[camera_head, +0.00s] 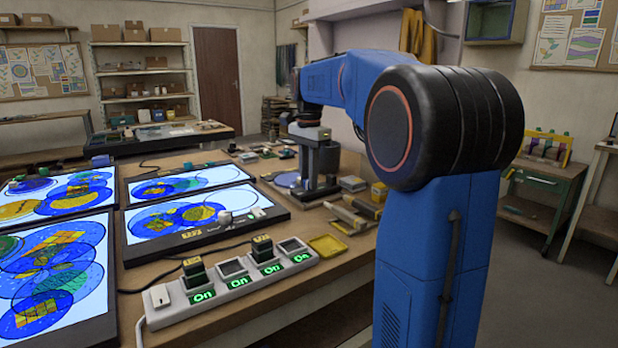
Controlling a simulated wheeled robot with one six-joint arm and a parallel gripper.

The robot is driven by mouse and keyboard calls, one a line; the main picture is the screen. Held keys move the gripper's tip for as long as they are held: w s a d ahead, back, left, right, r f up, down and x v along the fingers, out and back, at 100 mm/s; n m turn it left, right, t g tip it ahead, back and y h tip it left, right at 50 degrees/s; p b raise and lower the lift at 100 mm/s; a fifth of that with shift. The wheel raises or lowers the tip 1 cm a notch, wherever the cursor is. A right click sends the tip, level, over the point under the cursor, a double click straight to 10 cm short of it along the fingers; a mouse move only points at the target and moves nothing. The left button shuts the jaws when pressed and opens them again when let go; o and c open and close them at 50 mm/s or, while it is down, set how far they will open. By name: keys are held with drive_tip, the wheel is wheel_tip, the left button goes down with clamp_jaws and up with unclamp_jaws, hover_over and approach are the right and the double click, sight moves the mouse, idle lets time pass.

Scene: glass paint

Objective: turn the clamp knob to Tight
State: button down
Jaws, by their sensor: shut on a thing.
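My blue arm reaches from the right foreground to the far part of the workbench. My gripper (310,150) points down there, over a dark and grey upright device with a flat base. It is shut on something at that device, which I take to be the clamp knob. The knob itself and any Tight marking are hidden or too small to make out, so I cannot tell how far it is turned.
Lit light panels (195,215) with coloured glass discs fill the bench's left. A power strip (232,283) with several green "On" displays lies at the front edge. A yellow tray (327,246) and wooden-handled tools (350,217) lie nearby.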

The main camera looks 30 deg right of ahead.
drive_tip(key=n, duration=0.6)
drive_tip(key=shift+n, duration=0.4)
drive_tip(key=n, duration=1.1)
drive_tip(key=shift+a+n, duration=0.1)
drive_tip(key=shift+n, duration=2.5)
drive_tip(key=c, duration=1.5)
unclamp_jaws()
